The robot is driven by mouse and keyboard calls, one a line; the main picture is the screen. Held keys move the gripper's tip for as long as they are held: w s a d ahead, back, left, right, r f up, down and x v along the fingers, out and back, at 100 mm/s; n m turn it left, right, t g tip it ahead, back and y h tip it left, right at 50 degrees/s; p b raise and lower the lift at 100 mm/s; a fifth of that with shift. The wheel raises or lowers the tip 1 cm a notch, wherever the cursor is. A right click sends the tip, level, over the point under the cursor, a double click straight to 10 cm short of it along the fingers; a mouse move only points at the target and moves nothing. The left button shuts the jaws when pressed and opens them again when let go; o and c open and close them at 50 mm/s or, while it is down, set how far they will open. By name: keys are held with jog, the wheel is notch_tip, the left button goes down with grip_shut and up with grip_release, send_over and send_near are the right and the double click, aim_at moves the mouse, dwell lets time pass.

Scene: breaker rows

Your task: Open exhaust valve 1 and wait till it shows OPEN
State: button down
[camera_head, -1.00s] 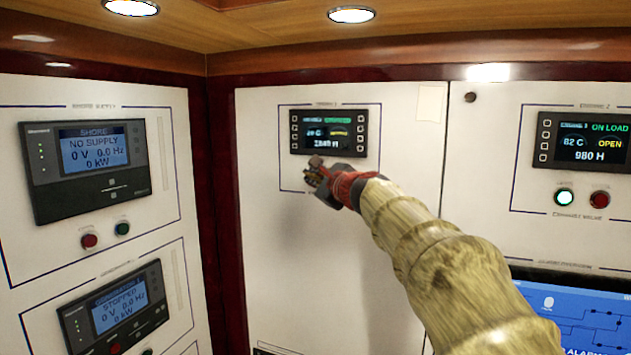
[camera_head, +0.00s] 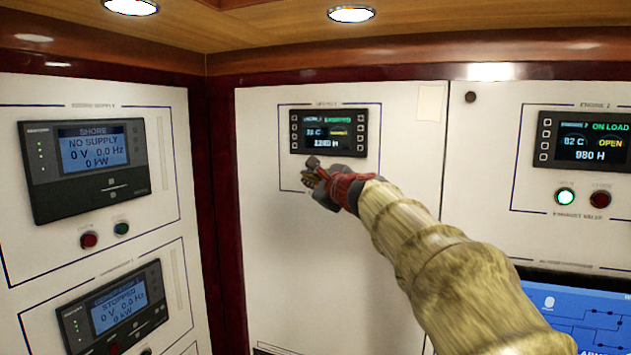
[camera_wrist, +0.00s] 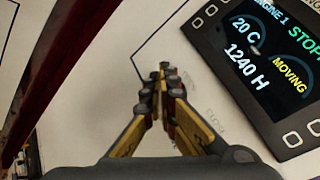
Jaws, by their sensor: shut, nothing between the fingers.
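The engine 1 display (camera_head: 329,132) is on the white panel in the head view, with my gripper (camera_head: 310,176) just below it. In the wrist view the engine 1 display (camera_wrist: 262,62) reads 20 C, 1240 H, a green word beginning STOP that is cut off, and MOVING in yellow. My gripper (camera_wrist: 163,78) is shut and empty, its fingertips at the panel below the display. I cannot tell whether they touch it. The exhaust valve 1 buttons are hidden behind my gripper.
At right, the engine 2 display (camera_head: 590,141) reads ON LOAD and OPEN, above a lit button (camera_head: 565,197) and a dark red button (camera_head: 601,199). At left, the shore display (camera_head: 90,165) reads NO SUPPLY. The panel below my gripper is clear.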

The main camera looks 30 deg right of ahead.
jog(key=s+a, duration=0.1)
jog(key=a, duration=0.1)
jog(key=s+a, duration=0.2)
dwell(0.5)
dwell(0.7)
